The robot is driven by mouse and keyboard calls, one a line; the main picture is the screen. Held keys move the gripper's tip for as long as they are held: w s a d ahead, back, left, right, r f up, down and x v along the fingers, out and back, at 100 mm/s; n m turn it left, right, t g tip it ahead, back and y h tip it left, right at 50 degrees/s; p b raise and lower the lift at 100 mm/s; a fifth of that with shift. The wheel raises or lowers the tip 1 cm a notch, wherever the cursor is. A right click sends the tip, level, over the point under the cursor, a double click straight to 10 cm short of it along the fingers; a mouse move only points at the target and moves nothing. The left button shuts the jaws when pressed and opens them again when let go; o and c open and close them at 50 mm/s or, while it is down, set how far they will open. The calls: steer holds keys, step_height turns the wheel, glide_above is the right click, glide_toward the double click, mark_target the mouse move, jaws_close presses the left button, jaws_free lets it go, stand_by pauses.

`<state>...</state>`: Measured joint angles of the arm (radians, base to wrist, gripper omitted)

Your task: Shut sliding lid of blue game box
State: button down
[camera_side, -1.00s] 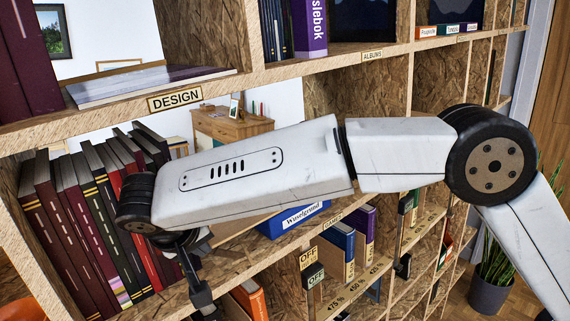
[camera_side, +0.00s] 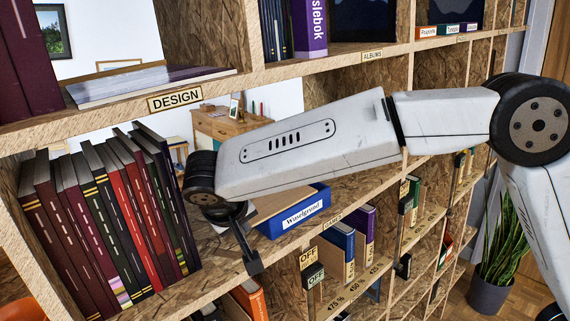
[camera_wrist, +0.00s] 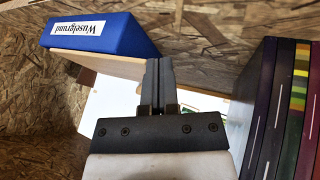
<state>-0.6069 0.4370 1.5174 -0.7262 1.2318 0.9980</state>
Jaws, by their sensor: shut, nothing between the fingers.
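The blue game box (camera_side: 300,212), labelled "Wuselgrund", lies on the middle shelf in the side view. It also shows upside down at the upper left of the wrist view (camera_wrist: 110,34). A tan wooden lid (camera_wrist: 100,63) sticks out from the box towards my gripper. In the side view the lid is partly hidden behind my wrist. My gripper (camera_side: 254,266) is shut and empty, pointing down at the shelf's front, left of the box. In the wrist view the fingertips (camera_wrist: 159,62) are close by the lid's end; I cannot tell whether they touch.
A row of dark and red books (camera_side: 110,215) stands left of my gripper; it shows at the right in the wrist view (camera_wrist: 290,110). A shelf board marked "DESIGN" (camera_side: 175,100) runs above my arm.

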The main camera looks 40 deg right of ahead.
steer(key=shift+a, duration=0.1)
steer(key=shift+a, duration=0.45)
steer(key=a, duration=0.3)
steer(key=shift+f, duration=0.25)
steer(key=v, duration=1)
steer(key=shift+r, duration=0.1)
steer(key=shift+w+d+r+n+t+y, duration=0.2)
steer(key=shift+d+r+n+t+y, duration=0.15)
steer(key=shift+d+r+n+y, duration=0.65)
steer(key=shift+w+d+r+n+t+y, duration=0.2)
steer(key=shift+d+r+n+t+y, duration=0.25)
steer(key=shift+d+r+n, duration=1)
steer(key=shift+w+a+f+n, duration=0.1)
steer(key=shift+a+f+n, duration=0.25)
steer(key=shift+f, duration=0.15)
